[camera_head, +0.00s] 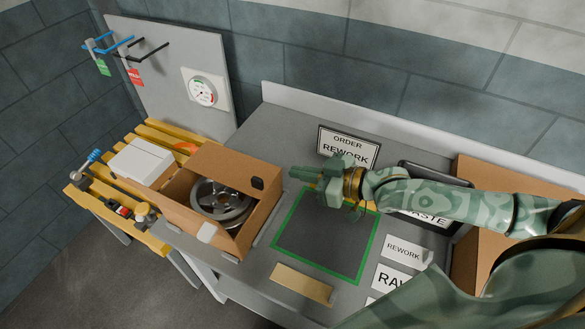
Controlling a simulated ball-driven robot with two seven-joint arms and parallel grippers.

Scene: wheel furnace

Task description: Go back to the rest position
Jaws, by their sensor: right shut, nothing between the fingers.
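My right gripper (300,180) is shut and empty. It hangs over the grey worktable (262,145), above the far left part of a green-outlined square (325,240). Its arm, in green camouflage pattern, reaches in from the right edge. My left gripper is not in view. A wheel (222,202) lies in an open cardboard box (258,212) to the left of my right gripper, apart from it.
Another cardboard box (485,170) stands at the right, partly behind my arm. A yellow slatted bench (152,238) holds a white box (142,160). A gauge (202,91) hangs on the panel.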

